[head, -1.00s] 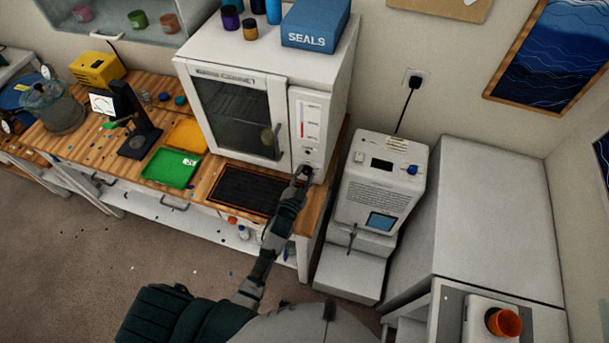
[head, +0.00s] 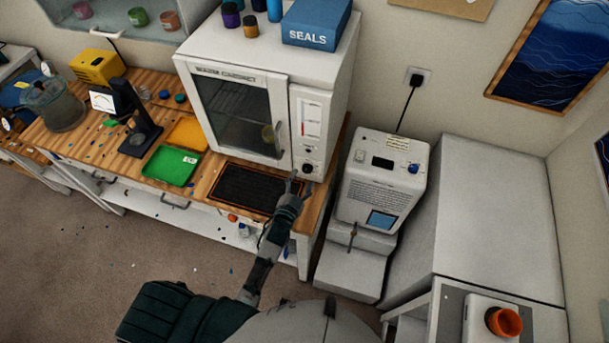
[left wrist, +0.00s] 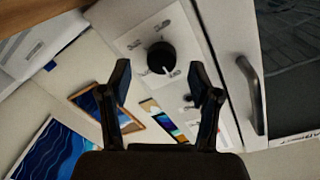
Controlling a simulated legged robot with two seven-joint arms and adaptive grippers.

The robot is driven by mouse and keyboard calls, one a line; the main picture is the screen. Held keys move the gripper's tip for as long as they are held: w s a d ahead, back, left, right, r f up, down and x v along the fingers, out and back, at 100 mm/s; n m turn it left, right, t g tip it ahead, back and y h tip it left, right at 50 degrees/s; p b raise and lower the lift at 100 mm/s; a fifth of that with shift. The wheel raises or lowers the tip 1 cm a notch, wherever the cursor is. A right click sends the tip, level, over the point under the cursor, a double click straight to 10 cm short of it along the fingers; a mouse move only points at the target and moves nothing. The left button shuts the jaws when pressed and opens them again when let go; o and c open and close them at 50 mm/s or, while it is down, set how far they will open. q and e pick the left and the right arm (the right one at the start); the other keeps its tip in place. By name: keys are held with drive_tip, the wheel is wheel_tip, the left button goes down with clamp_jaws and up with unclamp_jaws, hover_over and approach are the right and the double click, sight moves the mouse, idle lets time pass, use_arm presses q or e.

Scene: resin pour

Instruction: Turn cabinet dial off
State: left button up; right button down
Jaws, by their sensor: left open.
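The white warm cabinet (head: 240,110) stands on the wooden bench with its glass door closed. Its black round dial (head: 307,169) sits low on the front panel, right of the door. In the left wrist view the dial (left wrist: 161,57) shows on a white plate with small lettering, with a light mark on its lower edge. My left gripper (head: 295,182) is just below and in front of the dial, apart from it. In the left wrist view the left gripper's fingers (left wrist: 163,80) are spread and empty, with the dial beyond them. My right gripper is not in view.
A black mat (head: 243,188) lies on the bench before the cabinet. A green tray (head: 172,167) and a black stand (head: 139,135) are to its left. A white machine (head: 385,185) stands right of the bench. A blue SEALS box (head: 316,22) sits on the cabinet.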

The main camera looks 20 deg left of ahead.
use_arm(q)
drive_tip(key=s, duration=0.9)
drive_tip(key=shift+a+r, duration=0.1)
drive_tip(key=shift+a, duration=0.3)
